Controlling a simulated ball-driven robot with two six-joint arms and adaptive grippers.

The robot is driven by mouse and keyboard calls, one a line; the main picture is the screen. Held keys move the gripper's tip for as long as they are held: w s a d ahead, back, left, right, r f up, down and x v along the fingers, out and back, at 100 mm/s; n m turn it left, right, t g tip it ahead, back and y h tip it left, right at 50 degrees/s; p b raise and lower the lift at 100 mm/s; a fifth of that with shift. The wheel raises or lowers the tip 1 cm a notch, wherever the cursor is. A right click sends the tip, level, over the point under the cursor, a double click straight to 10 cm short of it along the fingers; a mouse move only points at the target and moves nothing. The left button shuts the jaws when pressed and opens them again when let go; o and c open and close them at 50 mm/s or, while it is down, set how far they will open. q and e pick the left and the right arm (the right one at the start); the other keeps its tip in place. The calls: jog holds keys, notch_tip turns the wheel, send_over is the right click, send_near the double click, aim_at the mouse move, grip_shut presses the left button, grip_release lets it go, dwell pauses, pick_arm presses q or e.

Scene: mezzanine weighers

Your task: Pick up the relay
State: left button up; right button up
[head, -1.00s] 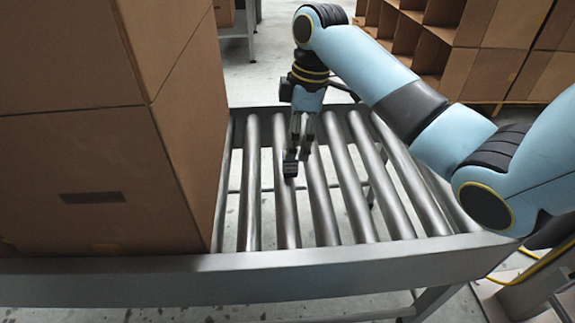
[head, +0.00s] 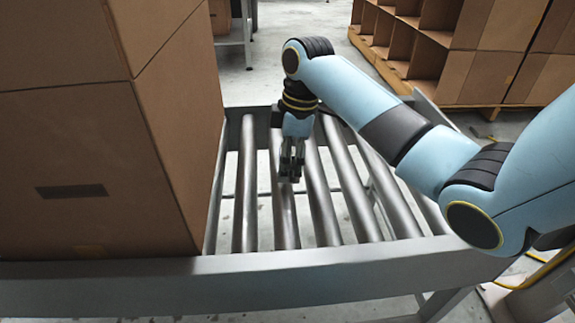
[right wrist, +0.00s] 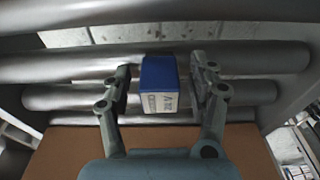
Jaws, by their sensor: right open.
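The relay (right wrist: 159,84) is a small blue box with a white printed label on one face. In the right wrist view it rests on the metal rollers, between the two fingers of my right gripper (right wrist: 161,74). A gap shows on both sides of it, so the fingers stand around it without closing on it. In the head view my right gripper (head: 291,170) points down at the rollers, and I cannot make out the relay clearly behind the dark fingertips. My left gripper is not in view.
The roller conveyor (head: 330,278) has a raised grey front rail and open gaps between its rollers. Large cardboard boxes (head: 90,150) stand close on its left end. A shelf of cardboard bins (head: 440,50) is at the back right. The rollers right of the gripper are clear.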

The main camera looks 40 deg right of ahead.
grip_shut()
dwell(0.4)
jog(key=shift+r, duration=0.15)
